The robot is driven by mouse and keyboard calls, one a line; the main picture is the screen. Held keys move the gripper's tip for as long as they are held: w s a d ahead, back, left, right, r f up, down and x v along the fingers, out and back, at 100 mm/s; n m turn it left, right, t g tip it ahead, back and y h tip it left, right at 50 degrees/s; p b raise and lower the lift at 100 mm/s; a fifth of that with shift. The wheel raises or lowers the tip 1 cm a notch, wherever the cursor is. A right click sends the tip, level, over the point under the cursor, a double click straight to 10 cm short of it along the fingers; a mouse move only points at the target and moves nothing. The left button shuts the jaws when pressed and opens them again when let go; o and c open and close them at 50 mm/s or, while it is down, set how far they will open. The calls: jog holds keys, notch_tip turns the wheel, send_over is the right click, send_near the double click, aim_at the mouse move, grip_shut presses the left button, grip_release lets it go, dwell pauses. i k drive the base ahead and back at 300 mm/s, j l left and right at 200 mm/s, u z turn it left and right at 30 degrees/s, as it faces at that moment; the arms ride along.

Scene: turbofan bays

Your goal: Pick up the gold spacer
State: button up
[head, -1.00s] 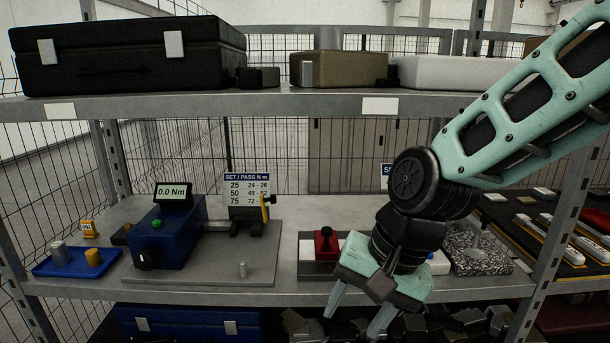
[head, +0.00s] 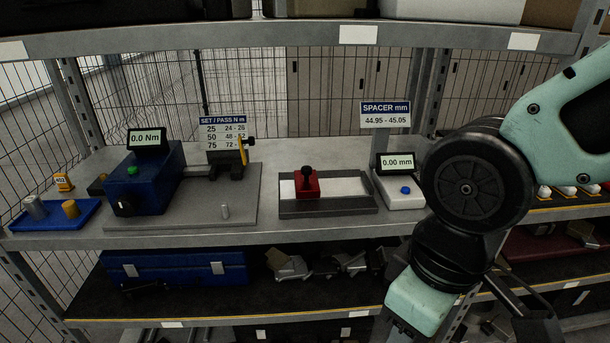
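The gold spacer (head: 70,209) is a small gold cylinder. It stands upright in the blue tray (head: 50,221) at the left end of the middle shelf, beside a silver cylinder (head: 35,208). My gripper (head: 400,328) is at the lower right, in front of the shelf and far from the tray. Its fingers are mostly cut off by the bottom edge, so its opening does not show.
The blue torque tester (head: 145,185) stands on a grey plate right of the tray. A red block (head: 307,184) and a white gauge (head: 402,190) sit farther right. The upper shelf (head: 300,38) spans overhead.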

aim_at(71, 207)
jog(key=u, duration=1.45)
jog(key=i+j+z, duration=0.1)
jog(key=z, duration=0.3)
jog(key=i+j+z, duration=0.1)
jog(key=j+z, duration=0.15)
jog(key=z, duration=0.2)
jog(key=i+j+z, duration=0.2)
jog(key=j, duration=0.4)
jog(key=i+j+z, duration=0.15)
jog(key=j, duration=0.4)
jog(key=j+z, duration=0.2)
jog(key=j, duration=0.4)
jog(key=i+j, duration=0.1)
jog(key=j, duration=0.5)
jog(key=i+j, duration=0.1)
jog(key=j, duration=1.1)
jog(key=i+z, duration=0.05)
jog(key=i, duration=0.05)
